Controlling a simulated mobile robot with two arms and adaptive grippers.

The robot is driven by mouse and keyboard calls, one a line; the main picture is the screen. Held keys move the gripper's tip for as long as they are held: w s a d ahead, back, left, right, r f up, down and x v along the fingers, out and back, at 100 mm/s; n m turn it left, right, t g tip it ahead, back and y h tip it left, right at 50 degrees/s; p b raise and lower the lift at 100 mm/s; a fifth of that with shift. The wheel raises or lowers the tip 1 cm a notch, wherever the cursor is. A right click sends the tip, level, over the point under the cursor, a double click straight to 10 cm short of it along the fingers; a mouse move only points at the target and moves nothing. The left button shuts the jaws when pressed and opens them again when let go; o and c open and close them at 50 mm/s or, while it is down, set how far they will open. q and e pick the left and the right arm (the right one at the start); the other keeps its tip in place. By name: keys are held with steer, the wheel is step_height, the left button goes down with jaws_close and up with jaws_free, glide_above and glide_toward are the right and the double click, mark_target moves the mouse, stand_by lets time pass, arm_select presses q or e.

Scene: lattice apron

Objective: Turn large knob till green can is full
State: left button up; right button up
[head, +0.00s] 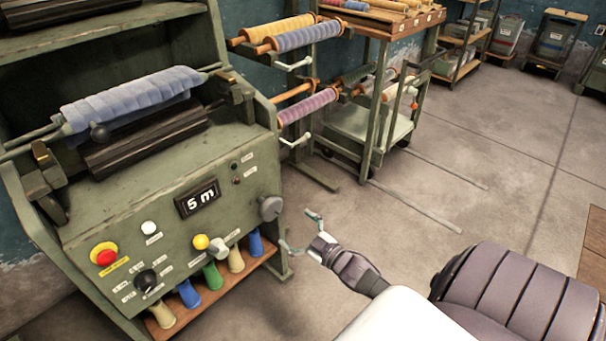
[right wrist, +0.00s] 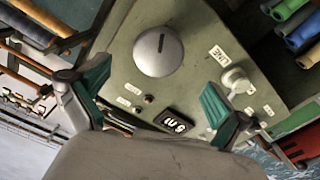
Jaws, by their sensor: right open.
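The large grey round knob (head: 270,208) is at the right end of the green machine's control panel. In the right wrist view the knob (right wrist: 158,52) shows a dark pointer line, ahead of and between my fingers. My right gripper (head: 302,231) is open, just right of and below the knob in the head view, apart from it. Its two teal fingertips (right wrist: 156,80) are spread wide and empty. A green tapered object (head: 213,276) stands on the low wooden shelf under the panel; I cannot tell whether it is a can or how full it is. My left gripper is not in view.
The panel has a "5 m" display (head: 198,198), a smaller pale knob (head: 218,248), a yellow button (head: 201,242), a red stop button (head: 105,256) and a black dial (head: 146,281). A roll rack (head: 300,90) stands behind. The floor at right (head: 480,180) is clear.

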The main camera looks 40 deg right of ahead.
steer(key=shift+s+d, duration=0.1)
steer(key=shift+s, duration=1.45)
steer(key=s+a+f+m+g, duration=0.1)
steer(key=s+a+f+g, duration=0.3)
steer(key=s+f, duration=0.3)
steer(key=s+a+f+m+g+h, duration=0.1)
steer(key=s+a+f+g, duration=0.35)
steer(key=f, duration=0.45)
steer(key=s+a+f+m+g, duration=0.1)
steer(key=s+a+f+g, duration=0.35)
steer(key=f, duration=0.35)
steer(key=s+a+f+g, duration=0.3)
steer(key=s+a, duration=0.2)
steer(key=s, duration=0.4)
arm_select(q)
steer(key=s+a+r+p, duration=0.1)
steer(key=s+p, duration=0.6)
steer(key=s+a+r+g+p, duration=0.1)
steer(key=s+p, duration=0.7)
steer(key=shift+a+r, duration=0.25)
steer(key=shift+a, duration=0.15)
arm_select(e)
steer(key=s+d+r, duration=0.1)
steer(key=s, duration=0.6)
steer(key=s+d+r+g, duration=0.1)
steer(key=s, duration=0.6)
steer(key=shift+s+d+r, duration=0.15)
steer(key=shift+d+r, duration=0.15)
steer(key=shift+r, duration=0.05)
